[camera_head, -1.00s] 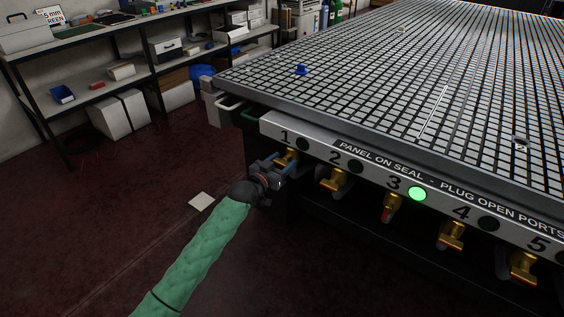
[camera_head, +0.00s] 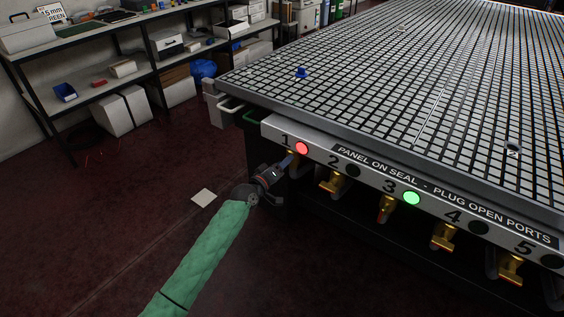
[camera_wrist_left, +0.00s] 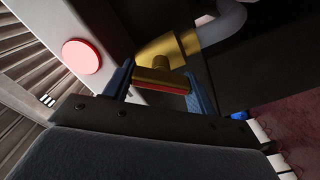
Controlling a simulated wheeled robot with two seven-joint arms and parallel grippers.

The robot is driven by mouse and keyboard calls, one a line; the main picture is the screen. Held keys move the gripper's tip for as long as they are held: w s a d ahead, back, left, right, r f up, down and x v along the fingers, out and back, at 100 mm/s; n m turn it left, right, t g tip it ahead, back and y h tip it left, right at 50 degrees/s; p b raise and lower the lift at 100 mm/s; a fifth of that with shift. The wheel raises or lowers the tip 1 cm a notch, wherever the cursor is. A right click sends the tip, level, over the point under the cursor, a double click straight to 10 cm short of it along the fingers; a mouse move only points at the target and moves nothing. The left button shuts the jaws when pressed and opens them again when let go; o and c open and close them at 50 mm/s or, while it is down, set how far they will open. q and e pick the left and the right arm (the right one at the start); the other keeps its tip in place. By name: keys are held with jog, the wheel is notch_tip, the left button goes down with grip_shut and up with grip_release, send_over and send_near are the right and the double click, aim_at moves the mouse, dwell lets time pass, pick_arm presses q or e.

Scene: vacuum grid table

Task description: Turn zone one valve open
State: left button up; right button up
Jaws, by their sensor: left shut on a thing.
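The zone one valve is a brass valve under the number 1 on the table's front rail. In the left wrist view its brass body (camera_wrist_left: 168,48) and its handle (camera_wrist_left: 160,78), with a red strip, show between the blue fingers. My left gripper (camera_head: 290,162) is shut on that handle; it also shows in the left wrist view (camera_wrist_left: 160,88). The lamp beside number 1 (camera_head: 302,148) is lit red, and it shows red in the left wrist view (camera_wrist_left: 82,57). In the head view my gripper hides most of the valve. My right gripper is not in view.
Further brass valves hang to the right under zone two (camera_head: 335,182), zone three (camera_head: 386,207) and beyond. The zone three lamp (camera_head: 411,198) is green. The gridded table top (camera_head: 400,90) lies above.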

pick_arm(q)
jog(key=shift+n, duration=0.9)
jog(key=n+p, duration=0.1)
jog(key=n, duration=0.2)
jog(key=shift+a+f+n+p, duration=0.15)
jog(key=shift+n+p, duration=0.35)
jog(key=shift+n, duration=1)
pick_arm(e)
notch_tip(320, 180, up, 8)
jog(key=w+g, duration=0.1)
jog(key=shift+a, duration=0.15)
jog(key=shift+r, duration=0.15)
pick_arm(q)
jog(key=o, duration=1)
